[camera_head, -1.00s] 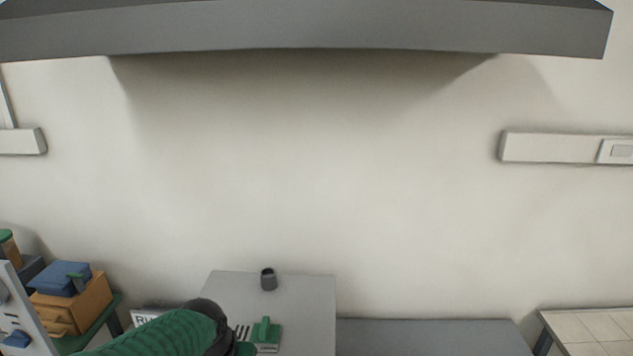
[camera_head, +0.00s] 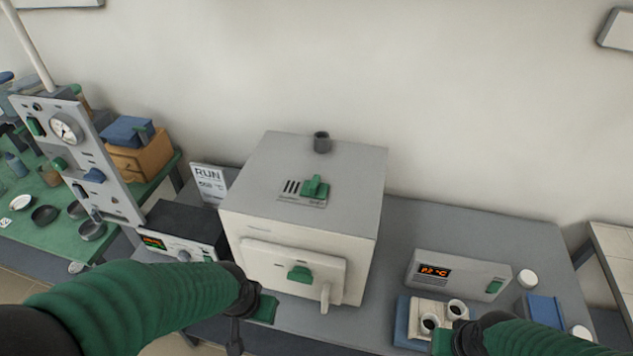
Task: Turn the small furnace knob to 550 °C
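A pale box furnace (camera_head: 300,245) stands in the middle of the grey bench, its front door (camera_head: 290,268) shut, with a green handle block on it. A dark control box (camera_head: 187,228) is at its left. It has an orange-lit display (camera_head: 153,242) and a small round knob (camera_head: 183,256) on its front. The display digits are too small to read, and no 550 mark is legible. My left gripper (camera_head: 250,318) is in front of the furnace's lower left, apart from the knob. My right gripper (camera_head: 447,340) is low at the right by the cups. The finger openings cannot be made out.
A grey unit (camera_head: 460,273) with an orange display reading in °C stands at right. A gauge panel (camera_head: 72,150) and green table (camera_head: 45,225) are at left. A RUN card (camera_head: 208,180) stands behind the control box.

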